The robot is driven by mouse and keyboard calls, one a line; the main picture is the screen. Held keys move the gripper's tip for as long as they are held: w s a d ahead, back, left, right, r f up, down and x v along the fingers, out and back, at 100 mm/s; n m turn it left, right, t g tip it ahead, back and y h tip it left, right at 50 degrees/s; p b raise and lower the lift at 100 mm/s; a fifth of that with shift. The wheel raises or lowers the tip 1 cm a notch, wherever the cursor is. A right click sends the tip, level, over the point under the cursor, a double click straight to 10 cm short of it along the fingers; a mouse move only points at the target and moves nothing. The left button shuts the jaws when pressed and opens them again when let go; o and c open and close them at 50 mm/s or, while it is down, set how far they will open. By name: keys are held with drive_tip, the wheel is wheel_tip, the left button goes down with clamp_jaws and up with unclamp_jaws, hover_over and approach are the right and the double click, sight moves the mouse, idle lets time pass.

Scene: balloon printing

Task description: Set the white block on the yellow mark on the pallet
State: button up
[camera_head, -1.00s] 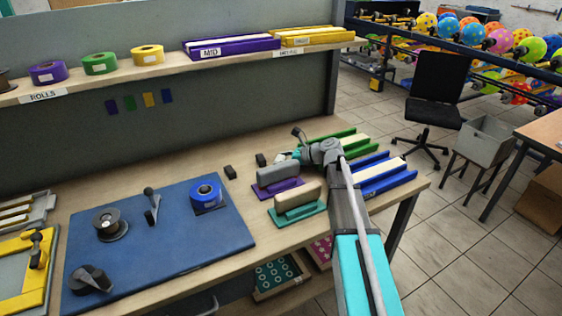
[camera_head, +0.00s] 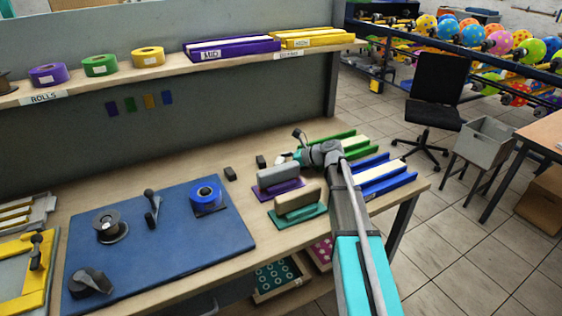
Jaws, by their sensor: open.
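My gripper (camera_head: 288,157) is at the back right of the workbench, beyond the grey and beige blocks. It is small and partly hidden by my wrist, and I see nothing clearly held in it. A small whitish patch shows at its tip; I cannot tell whether this is the white block or part of the gripper. I cannot make out a pallet with a yellow mark. A yellow frame with a grey inner panel (camera_head: 12,283) lies at the left edge, cut off by the picture.
A beige block (camera_head: 298,197) on a teal base and a grey block (camera_head: 278,174) on a purple base stand near my arm. Green (camera_head: 340,143) and blue (camera_head: 385,178) trays lie right. A blue mat (camera_head: 160,245) holds rolls and tools. A shelf (camera_head: 170,68) runs above.

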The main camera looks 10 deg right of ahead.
drive_tip(key=p+v, duration=0.4)
drive_tip(key=v, duration=0.7)
drive_tip(key=shift+s+d+r, duration=0.15)
drive_tip(key=shift+d+r, duration=0.05)
drive_tip(key=shift+d, duration=0.1)
drive_tip(key=shift+r, duration=0.1)
